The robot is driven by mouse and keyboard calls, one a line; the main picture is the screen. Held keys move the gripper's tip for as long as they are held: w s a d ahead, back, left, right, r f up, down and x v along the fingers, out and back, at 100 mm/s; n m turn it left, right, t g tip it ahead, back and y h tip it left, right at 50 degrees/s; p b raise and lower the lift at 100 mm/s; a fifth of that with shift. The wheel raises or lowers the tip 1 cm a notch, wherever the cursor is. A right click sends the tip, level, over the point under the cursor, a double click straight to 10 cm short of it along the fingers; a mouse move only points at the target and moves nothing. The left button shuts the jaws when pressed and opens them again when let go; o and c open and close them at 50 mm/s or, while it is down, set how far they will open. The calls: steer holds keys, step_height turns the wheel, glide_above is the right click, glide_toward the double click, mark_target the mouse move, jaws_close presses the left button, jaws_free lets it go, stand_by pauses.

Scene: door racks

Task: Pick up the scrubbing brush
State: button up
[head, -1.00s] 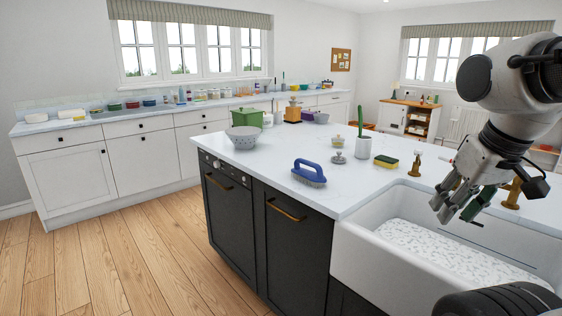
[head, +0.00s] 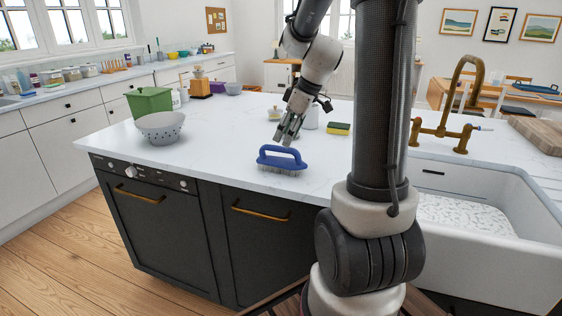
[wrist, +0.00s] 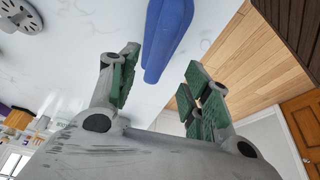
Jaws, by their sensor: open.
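The scrubbing brush (head: 282,160) has a blue body with a loop handle and pale bristles. It stands bristles down on the white marble counter, near the front edge, in the head view. My gripper (head: 287,138) is just behind and above the brush handle. In the wrist view, the blue handle (wrist: 166,40) shows ahead of and between the open green-padded fingers of my gripper (wrist: 160,88). The fingers are apart, with nothing held between them. The bristles are out of sight in the wrist view.
A grey colander (head: 160,127) and a green container (head: 150,102) stand to the left on the counter. A yellow-green sponge (head: 338,128) lies behind, to the right. The white sink (head: 480,255) and brass tap (head: 462,110) are at right. Counter around the brush is mostly clear.

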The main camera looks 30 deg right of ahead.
mark_target(282, 147)
steer(key=x, duration=0.6)
steer(key=shift+d+f, duration=0.15)
steer(key=shift+f, duration=0.2)
jaws_close()
